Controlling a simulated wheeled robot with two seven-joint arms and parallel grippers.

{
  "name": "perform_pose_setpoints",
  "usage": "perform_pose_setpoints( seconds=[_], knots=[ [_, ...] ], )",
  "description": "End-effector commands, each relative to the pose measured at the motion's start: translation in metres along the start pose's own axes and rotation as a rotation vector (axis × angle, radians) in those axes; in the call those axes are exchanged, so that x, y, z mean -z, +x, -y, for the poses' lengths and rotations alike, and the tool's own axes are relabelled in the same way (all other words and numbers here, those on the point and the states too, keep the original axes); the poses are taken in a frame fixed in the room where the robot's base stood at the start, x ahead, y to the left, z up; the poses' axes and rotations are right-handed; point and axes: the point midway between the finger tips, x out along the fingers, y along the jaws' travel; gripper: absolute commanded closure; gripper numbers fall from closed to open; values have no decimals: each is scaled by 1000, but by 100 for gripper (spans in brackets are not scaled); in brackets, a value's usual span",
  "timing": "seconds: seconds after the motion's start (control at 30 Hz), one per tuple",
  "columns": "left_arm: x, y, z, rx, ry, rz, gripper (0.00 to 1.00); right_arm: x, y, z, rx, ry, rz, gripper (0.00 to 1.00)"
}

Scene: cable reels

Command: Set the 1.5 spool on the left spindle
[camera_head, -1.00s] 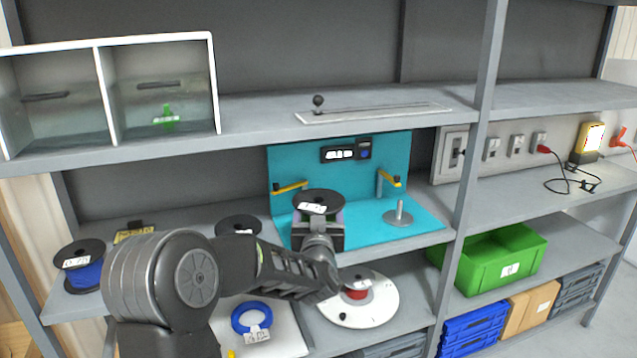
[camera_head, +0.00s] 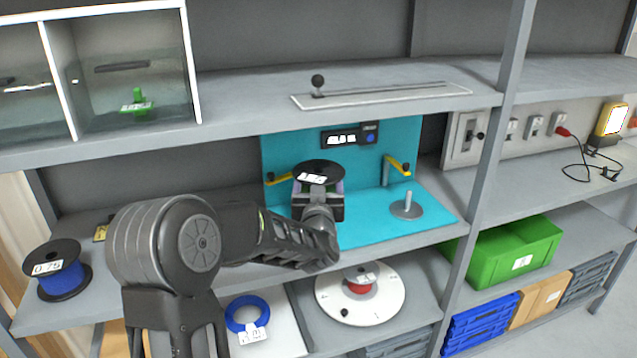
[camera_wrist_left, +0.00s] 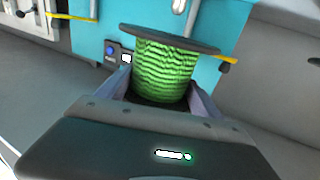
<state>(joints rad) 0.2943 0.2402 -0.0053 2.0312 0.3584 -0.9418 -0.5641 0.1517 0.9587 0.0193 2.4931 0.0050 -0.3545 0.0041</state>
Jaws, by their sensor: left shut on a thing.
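My left gripper (camera_head: 318,198) is shut on a spool (camera_head: 326,169) with dark flanges and a white label too small to read. In the left wrist view the spool (camera_wrist_left: 163,70) has green cable and stands roughly upright between the fingers (camera_wrist_left: 160,95). It is held in front of the teal station (camera_head: 350,232). A bare upright spindle (camera_head: 408,200) on a round grey base stands at the station's right. The left spindle is not visible; the gripper and spool cover that area. My right gripper is out of view.
Yellow arms (camera_head: 399,165) stick out at the station's sides. A shelf (camera_head: 260,128) runs above it. A blue spool marked 0.75 (camera_head: 65,277) stands at the left. A green crate (camera_head: 520,250) is at the right.

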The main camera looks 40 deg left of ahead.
Motion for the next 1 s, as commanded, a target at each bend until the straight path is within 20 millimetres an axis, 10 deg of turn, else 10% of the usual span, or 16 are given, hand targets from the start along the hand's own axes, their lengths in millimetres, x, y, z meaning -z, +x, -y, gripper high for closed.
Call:
perform_pose_setpoints(
  seconds=[1.0],
  knots=[
    [-14, -1, 0, 0, -2, -6, 98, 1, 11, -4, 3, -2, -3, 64]
  ],
)
